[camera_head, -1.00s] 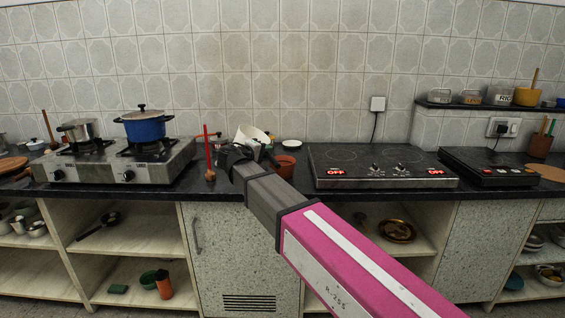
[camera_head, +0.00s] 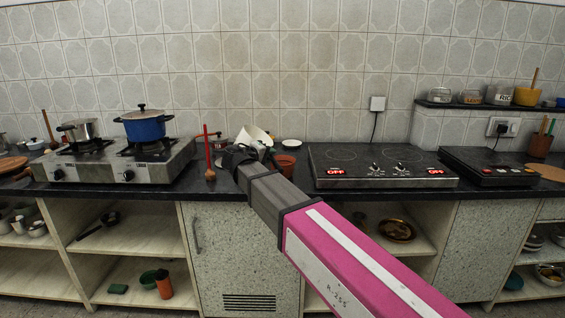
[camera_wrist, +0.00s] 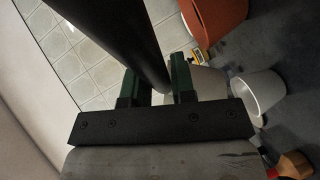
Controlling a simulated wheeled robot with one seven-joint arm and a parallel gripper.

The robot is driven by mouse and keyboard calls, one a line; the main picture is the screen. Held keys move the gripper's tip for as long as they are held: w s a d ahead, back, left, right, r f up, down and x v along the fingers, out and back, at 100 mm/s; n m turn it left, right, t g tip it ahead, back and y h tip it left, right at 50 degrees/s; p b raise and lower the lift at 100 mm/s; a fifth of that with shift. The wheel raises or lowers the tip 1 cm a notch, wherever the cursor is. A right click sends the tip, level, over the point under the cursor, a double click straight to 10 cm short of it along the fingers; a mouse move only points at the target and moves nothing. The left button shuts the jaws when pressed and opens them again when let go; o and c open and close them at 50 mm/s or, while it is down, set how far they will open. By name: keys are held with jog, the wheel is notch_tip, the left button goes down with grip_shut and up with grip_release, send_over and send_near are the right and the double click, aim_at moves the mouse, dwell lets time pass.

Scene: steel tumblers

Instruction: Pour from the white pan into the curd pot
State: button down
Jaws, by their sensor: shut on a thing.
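The white pan (camera_head: 256,134) is steeply tilted above the counter in the head view, its lower part hidden behind my gripper. My gripper (camera_head: 243,153) is shut on the pan's black handle, which runs between the green-padded fingers (camera_wrist: 158,82) in the wrist view. The curd pot, a terracotta pot (camera_head: 286,166), stands on the counter just right of my gripper. It also shows at the top of the wrist view (camera_wrist: 218,18). I cannot tell whether the pan's rim is over the pot's mouth, and no contents or stream show.
A white-lined cup (camera_wrist: 262,95) stands near the pot in the wrist view. A gas stove (camera_head: 115,165) with a blue pot (camera_head: 145,128) is at left, an electric hob (camera_head: 385,170) at right.

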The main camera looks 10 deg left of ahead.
jog(key=shift+d+f, duration=0.2)
jog(key=shift+d, duration=0.05)
jog(key=shift+w+d+m+g+y, duration=0.1)
jog(key=shift+d+m+g+y, duration=0.2)
jog(key=shift+m+y, duration=0.35)
dwell(0.8)
jog(key=shift+f+m+g+y, duration=0.5)
jog(key=shift+f+m+y, duration=0.55)
jog(key=shift+f, duration=0.45)
dwell(2.8)
jog(key=shift+d+m+y, duration=0.1)
jog(key=shift+m+y, duration=0.2)
jog(key=shift+m, duration=0.3)
dwell(1.4)
